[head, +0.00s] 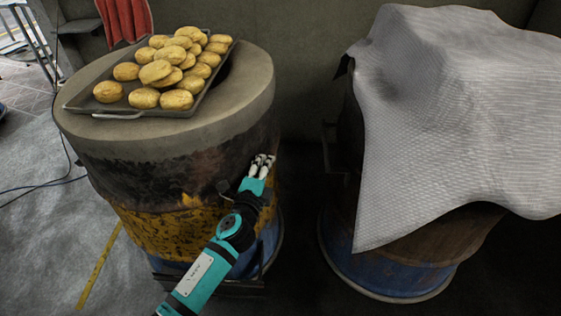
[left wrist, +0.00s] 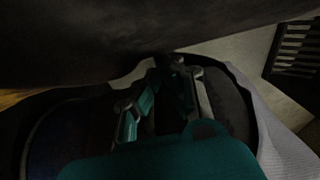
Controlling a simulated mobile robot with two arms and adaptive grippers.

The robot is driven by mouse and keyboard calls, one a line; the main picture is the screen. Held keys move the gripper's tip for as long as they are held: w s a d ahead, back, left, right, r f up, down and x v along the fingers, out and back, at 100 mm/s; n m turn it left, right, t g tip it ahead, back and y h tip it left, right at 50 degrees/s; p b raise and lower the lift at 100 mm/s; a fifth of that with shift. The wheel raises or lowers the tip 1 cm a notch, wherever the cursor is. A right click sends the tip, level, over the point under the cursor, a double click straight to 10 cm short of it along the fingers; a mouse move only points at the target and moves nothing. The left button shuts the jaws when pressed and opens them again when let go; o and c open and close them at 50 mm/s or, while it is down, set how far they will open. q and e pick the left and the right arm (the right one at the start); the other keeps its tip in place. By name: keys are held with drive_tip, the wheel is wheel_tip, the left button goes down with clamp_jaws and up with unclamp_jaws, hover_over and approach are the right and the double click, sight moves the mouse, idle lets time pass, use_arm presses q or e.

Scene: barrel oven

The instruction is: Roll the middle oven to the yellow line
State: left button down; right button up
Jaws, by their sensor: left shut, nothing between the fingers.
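A barrel oven (head: 165,170) with a grey concrete top, rusty yellow middle and blue base stands upright on the left in the head view. A second barrel oven (head: 405,262), blue at its base, stands on the right under a cloth. I cannot tell which the task calls the middle one. A yellow line (head: 100,265) lies on the floor left of the first oven. My left gripper (head: 263,161) is shut and empty at that oven's right side; whether it touches is unclear. In the left wrist view its fingers (left wrist: 168,75) point under a dark curved surface.
A dark tray (head: 75,102) of several buns (head: 170,60) rests on the left oven. A pale cloth (head: 450,110) drapes over the right oven. A narrow dark gap separates the ovens. A cable lies on the left floor, otherwise mostly clear near the yellow line.

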sight(230, 161)
use_arm(q)
drive_tip(key=a, duration=2.9)
drive_tip(key=shift+a+n+y+p, duration=0.3)
drive_tip(key=shift+y, duration=0.1)
use_arm(e)
drive_tip(key=shift+w+a+r, duration=0.1)
drive_tip(key=shift+a+r, duration=0.25)
drive_tip(key=shift+r, duration=0.25)
use_arm(q)
drive_tip(key=shift+w+d+f, duration=0.1)
drive_tip(key=shift+d, duration=0.05)
use_arm(e)
drive_tip(key=shift+d, duration=0.1)
